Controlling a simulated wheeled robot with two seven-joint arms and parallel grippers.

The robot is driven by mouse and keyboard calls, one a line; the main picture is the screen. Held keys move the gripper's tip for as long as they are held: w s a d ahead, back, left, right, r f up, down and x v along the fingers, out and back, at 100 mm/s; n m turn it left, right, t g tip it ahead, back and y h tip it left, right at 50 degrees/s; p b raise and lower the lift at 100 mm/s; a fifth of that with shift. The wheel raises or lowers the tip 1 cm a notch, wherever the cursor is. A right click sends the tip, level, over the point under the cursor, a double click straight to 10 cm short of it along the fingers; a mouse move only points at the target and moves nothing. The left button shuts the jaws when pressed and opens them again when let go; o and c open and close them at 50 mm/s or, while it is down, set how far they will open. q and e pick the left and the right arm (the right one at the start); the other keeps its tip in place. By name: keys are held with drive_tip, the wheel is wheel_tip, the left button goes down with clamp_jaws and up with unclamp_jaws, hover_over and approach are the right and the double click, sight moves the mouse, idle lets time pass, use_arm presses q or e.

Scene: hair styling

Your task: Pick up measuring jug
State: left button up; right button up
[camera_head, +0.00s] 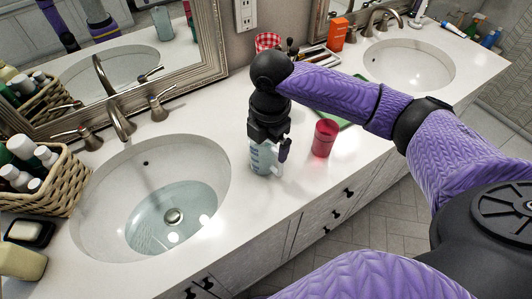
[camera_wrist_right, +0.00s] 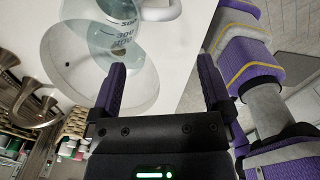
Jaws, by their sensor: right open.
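The measuring jug (camera_head: 263,162) is a small clear jug with blue markings and a pale handle. It stands upright on the white counter, right of the near sink. My right gripper (camera_head: 270,143) is pointed down at the jug's top and partly hides it. In the right wrist view, the jug (camera_wrist_right: 122,22) is cut off by the top edge, with its handle at its right. There my right gripper (camera_wrist_right: 160,78) is open, with nothing gripped between its two fingers. My left gripper is not in view.
A red cup (camera_head: 324,138) stands close to the right of the jug. The near sink (camera_head: 115,165) holds water. A wicker basket of bottles (camera_head: 52,188) is at the left. The counter's front edge runs close by the jug. An orange box (camera_head: 338,34) stands farther back.

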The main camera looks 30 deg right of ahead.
sight(277, 152)
drive_tip(key=shift+w+d+r, duration=0.2)
drive_tip(key=shift+d+r, duration=0.25)
drive_tip(key=shift+d, duration=0.1)
drive_tip(key=shift+w+d+r, duration=0.2)
drive_tip(key=shift+d+r, duration=0.2)
drive_tip(key=shift+d, duration=0.1)
drive_tip(key=shift+d+f, duration=0.2)
drive_tip(key=shift+f, duration=0.15)
wheel_tip(277, 152, down, 9)
drive_tip(key=b, duration=0.2)
drive_tip(key=shift+s+r+b, duration=0.15)
drive_tip(key=shift+b, duration=0.15)
drive_tip(key=shift+c, duration=0.3)
